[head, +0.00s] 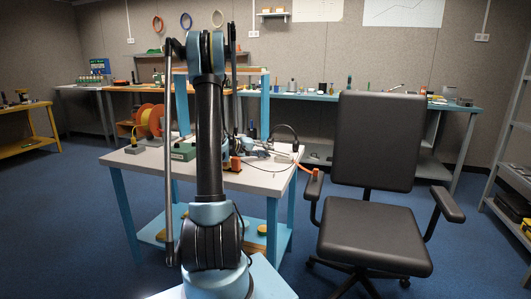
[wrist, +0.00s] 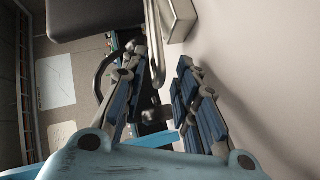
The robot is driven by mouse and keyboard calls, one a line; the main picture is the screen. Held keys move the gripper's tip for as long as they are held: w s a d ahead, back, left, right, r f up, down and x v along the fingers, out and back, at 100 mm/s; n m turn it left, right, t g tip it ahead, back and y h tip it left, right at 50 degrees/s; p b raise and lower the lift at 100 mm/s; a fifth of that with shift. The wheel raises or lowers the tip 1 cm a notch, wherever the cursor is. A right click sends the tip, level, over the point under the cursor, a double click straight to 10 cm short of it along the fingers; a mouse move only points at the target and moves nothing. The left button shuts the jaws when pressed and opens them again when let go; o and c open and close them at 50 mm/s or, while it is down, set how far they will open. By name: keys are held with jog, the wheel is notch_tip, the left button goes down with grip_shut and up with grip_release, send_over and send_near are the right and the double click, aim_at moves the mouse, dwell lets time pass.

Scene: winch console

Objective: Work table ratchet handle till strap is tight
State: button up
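In the wrist view the two fingers of my gripper (wrist: 160,66) stand apart. A bent grey metal bar (wrist: 153,35), which looks like the ratchet handle, reaches down the picture near the left fingertip. Part of it lies across the gap between the fingers, and I cannot tell whether it touches one. A grey metal block (wrist: 178,16) sits beside the bar. An orange strap end (head: 309,169) hangs at the right edge of the white table (head: 225,182) in the head view. There my arm hides much of the tabletop, and the handle is too small to make out.
A black office chair (head: 377,230) stands close to the table's right side. A black curved loop (wrist: 101,72) is left of my fingers. Blue floor is open at the left.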

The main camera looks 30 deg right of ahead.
grip_shut()
jog(key=shift+d, duration=0.1)
dwell(0.5)
